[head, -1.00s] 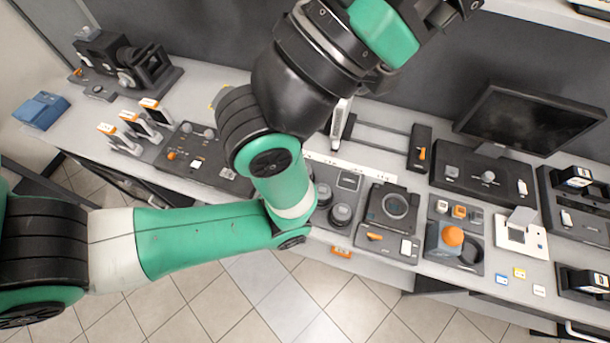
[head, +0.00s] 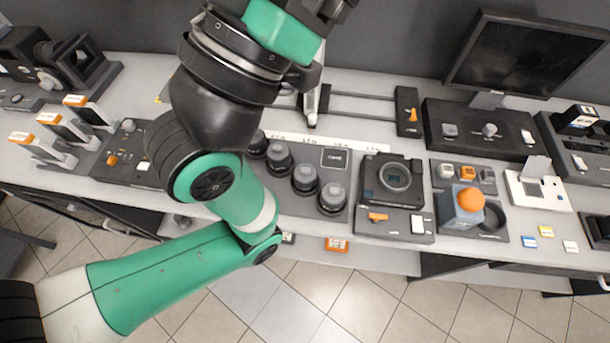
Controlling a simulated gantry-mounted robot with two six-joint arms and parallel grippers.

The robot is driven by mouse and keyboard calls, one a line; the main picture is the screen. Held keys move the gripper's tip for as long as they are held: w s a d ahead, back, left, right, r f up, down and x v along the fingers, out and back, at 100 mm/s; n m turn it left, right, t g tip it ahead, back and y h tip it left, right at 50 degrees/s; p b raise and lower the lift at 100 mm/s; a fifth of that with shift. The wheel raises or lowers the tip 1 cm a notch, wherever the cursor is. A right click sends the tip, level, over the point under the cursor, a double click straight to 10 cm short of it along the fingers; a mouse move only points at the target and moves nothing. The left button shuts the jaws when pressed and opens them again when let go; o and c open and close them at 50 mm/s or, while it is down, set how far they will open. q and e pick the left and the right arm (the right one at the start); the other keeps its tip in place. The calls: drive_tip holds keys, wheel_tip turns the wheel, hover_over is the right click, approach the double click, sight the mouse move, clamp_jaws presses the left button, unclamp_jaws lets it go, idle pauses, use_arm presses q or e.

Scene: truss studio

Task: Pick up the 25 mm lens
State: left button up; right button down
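Several black lenses stand upright in a row on a dark tray (head: 334,160). They are the far-left lens (head: 257,143), the one beside it (head: 279,158), a third lens (head: 305,180) and the nearest lens (head: 332,198). A white label strip (head: 345,144) runs behind them, its marks too small to read, so I cannot tell which is the 25 mm lens. My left arm crosses in front of the tray's left side. My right gripper is not in view.
A camera body (head: 392,180) sits on a dark plate right of the lenses. A blue-grey block with an orange knob (head: 468,205) stands further right. A monitor (head: 523,57) stands at the back right.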

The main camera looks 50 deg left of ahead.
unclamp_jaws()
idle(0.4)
